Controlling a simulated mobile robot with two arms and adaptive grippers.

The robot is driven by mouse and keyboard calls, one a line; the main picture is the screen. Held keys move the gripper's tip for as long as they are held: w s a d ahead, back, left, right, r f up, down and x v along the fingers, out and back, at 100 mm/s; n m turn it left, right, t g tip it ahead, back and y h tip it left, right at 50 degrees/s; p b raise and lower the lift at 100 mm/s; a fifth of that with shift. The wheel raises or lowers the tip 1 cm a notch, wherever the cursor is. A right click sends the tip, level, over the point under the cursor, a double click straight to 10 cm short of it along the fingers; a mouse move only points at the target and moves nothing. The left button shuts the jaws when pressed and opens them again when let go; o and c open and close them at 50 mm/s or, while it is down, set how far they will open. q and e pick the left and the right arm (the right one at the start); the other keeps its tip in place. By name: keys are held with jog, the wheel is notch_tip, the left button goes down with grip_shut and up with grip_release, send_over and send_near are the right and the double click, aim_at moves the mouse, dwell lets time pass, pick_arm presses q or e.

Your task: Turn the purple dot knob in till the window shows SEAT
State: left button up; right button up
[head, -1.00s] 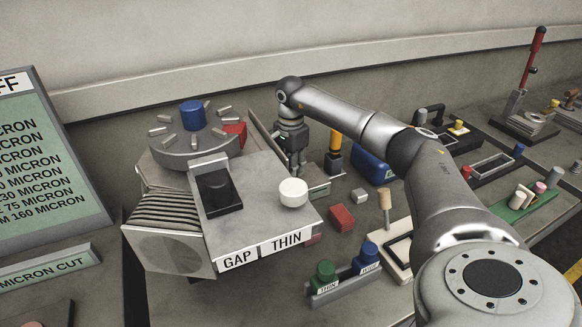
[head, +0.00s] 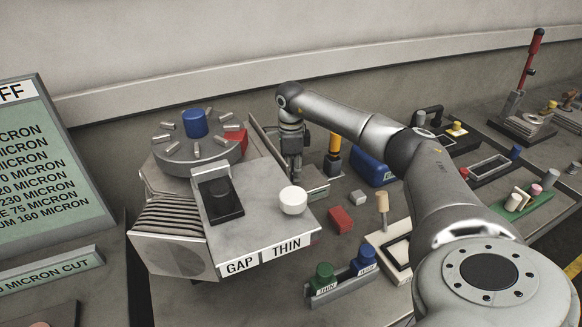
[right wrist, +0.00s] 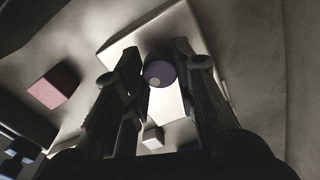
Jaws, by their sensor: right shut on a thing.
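The purple knob with a pale dot (right wrist: 160,70) shows in the right wrist view, between the fingers of my right gripper (right wrist: 155,60). The gripper is shut on it. It stands over a pale plate (right wrist: 125,50). In the head view my right gripper (head: 294,168) points down just behind the grey machine (head: 262,215), and the knob is hidden there. The machine's front labels read GAP and THIN. I see no window reading SEAT in either view. My left gripper is not in view.
A white round knob (head: 292,200) and a black block (head: 221,200) are on the machine's top. A red block (head: 341,219), a black-and-yellow post (head: 334,155) and a blue block (head: 369,168) are near the right gripper. Green and blue knobs (head: 324,275) stand in front.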

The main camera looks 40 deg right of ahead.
jog(key=m+p, duration=0.1)
jog(key=m, duration=0.5)
jog(key=shift+r+p, duration=0.1)
jog(key=shift+p, duration=0.25)
jog(key=m+p, duration=0.1)
jog(key=m, duration=0.5)
jog(key=shift+m, duration=0.3)
jog(key=shift+p, duration=0.3)
jog(key=o, duration=1)
jog(key=shift+o, duration=0.2)
notch_tip(320, 180, up, 12)
jog(key=shift+f, duration=0.2)
